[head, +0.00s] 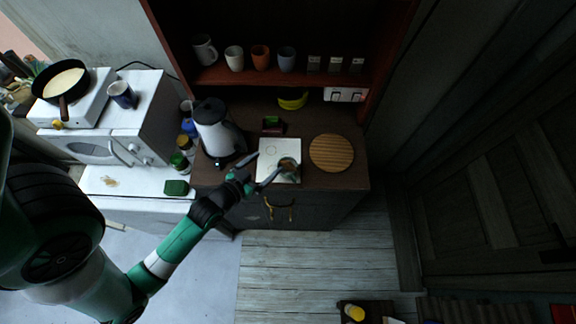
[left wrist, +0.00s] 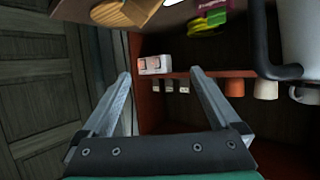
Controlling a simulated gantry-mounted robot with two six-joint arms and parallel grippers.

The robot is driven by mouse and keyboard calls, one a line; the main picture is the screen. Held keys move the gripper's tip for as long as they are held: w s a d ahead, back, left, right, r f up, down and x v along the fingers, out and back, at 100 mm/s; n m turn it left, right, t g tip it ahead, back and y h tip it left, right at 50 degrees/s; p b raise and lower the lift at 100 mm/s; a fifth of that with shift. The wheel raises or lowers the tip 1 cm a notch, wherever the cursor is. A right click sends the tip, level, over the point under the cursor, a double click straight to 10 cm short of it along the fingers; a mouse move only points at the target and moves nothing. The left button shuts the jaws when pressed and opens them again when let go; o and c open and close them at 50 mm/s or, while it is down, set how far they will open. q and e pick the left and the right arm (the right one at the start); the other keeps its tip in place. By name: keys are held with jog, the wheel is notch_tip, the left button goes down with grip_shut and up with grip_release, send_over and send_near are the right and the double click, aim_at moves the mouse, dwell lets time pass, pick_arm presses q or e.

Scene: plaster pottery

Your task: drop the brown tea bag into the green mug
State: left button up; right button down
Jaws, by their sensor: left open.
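A small greenish mug (head: 289,170) with a brownish top stands on a white square plate (head: 268,147) on the wooden counter. I cannot make out a separate brown tea bag in either view. A small dark red and green box (head: 271,124), whose contents are unclear, sits behind the plate; it seems to show in the left wrist view (left wrist: 212,7). My left gripper (head: 268,163) is open and empty over the plate, its fingertips just left of the mug. Its spread fingers show in the left wrist view (left wrist: 160,80), with nothing between them. My right gripper is not in view.
A white and black kettle (head: 215,132) stands left of the plate, close to my left gripper. A round wooden board (head: 331,153) lies to the right. Yellow bananas (head: 293,101) lie behind. Several mugs stand on the shelf (head: 222,76) above. Jars (head: 184,145) stand at the left.

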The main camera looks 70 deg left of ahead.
pick_arm(q)
jog(key=shift+v, duration=1.9)
